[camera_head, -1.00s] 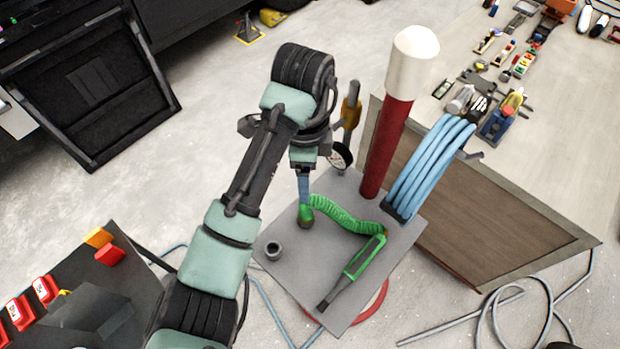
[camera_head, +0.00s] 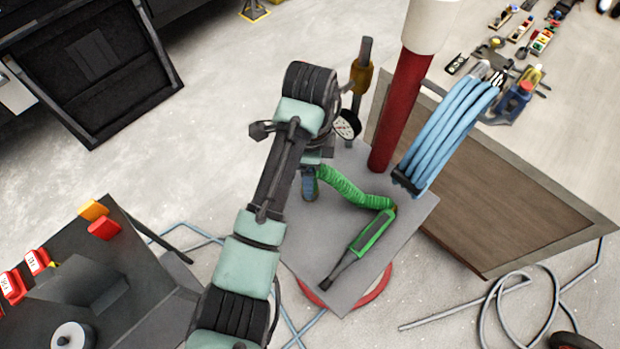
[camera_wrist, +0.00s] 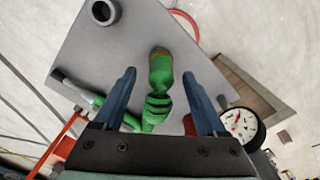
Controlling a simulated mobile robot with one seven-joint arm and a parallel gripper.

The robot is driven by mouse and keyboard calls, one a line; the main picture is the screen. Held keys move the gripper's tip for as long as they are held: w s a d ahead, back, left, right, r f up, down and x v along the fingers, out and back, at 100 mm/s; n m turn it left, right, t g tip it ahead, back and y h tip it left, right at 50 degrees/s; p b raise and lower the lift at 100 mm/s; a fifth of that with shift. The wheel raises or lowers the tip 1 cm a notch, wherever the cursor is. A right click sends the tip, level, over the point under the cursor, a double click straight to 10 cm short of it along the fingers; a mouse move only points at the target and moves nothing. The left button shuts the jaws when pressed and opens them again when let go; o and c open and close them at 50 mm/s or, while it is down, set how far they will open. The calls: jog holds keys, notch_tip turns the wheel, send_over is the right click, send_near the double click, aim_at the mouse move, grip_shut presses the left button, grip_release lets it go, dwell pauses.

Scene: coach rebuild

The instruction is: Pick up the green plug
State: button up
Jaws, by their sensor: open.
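The green plug (camera_wrist: 160,70) stands on the grey plate (camera_wrist: 110,50) in the wrist view, with a brownish end and the ribbed green hose (camera_wrist: 152,115) running from it. My gripper (camera_wrist: 159,75) is open, its two blue fingers on either side of the plug with gaps visible. I cannot tell how far apart in height they are. In the head view my gripper (camera_head: 310,184) is over the plug, which is mostly hidden behind it. The green hose (camera_head: 350,191) leads right to a green-and-black tool (camera_head: 362,245) lying on the plate.
A red post with a white top (camera_head: 401,110) and blue coiled hoses (camera_head: 447,135) stand at the plate's right. A gauge (camera_wrist: 241,126) is right of my gripper. A dark ring-shaped socket (camera_wrist: 103,12) is on the plate. A black table (camera_head: 80,270) stands left.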

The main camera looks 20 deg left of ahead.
jog(key=shift+f, duration=0.95)
grip_shut()
